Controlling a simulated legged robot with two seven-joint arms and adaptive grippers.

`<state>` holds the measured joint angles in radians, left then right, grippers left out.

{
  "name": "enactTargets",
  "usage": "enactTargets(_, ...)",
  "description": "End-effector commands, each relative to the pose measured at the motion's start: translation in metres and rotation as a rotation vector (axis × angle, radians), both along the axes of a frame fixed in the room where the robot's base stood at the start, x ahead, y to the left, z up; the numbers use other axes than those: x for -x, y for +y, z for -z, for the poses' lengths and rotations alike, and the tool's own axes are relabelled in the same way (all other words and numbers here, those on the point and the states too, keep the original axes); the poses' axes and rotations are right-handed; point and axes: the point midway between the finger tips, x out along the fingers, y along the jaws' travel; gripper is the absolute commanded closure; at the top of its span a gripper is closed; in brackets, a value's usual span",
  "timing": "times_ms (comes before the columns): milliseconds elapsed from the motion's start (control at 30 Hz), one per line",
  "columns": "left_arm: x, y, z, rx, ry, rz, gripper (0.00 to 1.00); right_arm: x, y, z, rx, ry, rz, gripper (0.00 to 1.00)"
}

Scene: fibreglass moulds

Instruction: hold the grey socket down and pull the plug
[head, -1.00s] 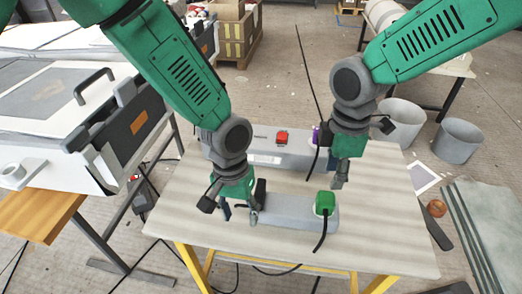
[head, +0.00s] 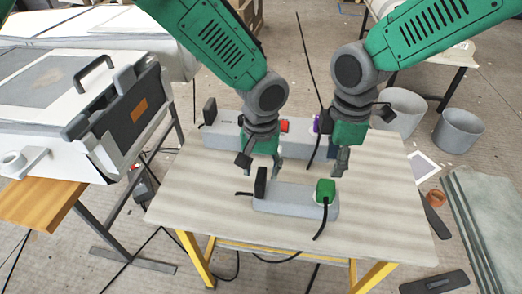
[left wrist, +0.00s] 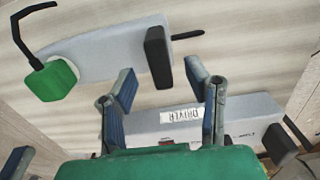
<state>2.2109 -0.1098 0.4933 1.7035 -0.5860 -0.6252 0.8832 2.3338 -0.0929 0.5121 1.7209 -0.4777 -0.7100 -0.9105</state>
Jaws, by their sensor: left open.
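The grey socket (head: 283,200) lies on the near part of the table, a long block with an upright black plate at its left end. The green plug (head: 326,190) sits on its right end, with a black cable hanging from it. In the left wrist view the socket (left wrist: 105,52) and green plug (left wrist: 52,80) are at upper left. My left gripper (head: 262,170) is open and empty, just behind the socket's left end; the black plate appears between its fingers (left wrist: 158,78) in the wrist view. My right gripper (head: 340,163) hangs behind the plug, apart from it; its finger gap is unclear.
A longer grey unit (head: 222,137) with a red switch (head: 284,126) and a label stands behind the socket, partly hidden by my arms. The table's (head: 190,205) left and right parts are bare. A white mould case (head: 45,140) stands at the left.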

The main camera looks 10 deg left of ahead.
Motion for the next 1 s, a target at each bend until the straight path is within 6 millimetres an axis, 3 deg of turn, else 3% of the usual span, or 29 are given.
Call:
enactTargets(100,0.001,0.0,0.022,-0.001,0.002,0.0,0.57,0.0,0.0,0.0,0.0,0.0,0.0,0.66)
enactTargets(300,0.0,0.0,0.044,0.0,0.0,0.0,0.57,0.0,0.0,0.0,0.0,0.0,0.0,0.66)
enactTargets(700,0.0,0.0,0.05,0.0,-0.001,0.0,0.57,0.0,0.0,0.0,0.0,0.0,0.0,0.66)
enactTargets(833,0.0,0.0,0.05,0.0,-0.001,0.0,1.0,0.0,0.0,0.0,0.0,0.0,0.0,0.66)
enactTargets(933,0.0,0.0,0.05,0.0,-0.001,0.0,1.0,0.0,0.0,0.0,0.0,0.0,0.0,0.66)
enactTargets(1000,0.0,0.0,0.05,0.0,-0.001,0.0,1.0,0.0,0.0,0.001,0.0,0.001,0.005,0.41)
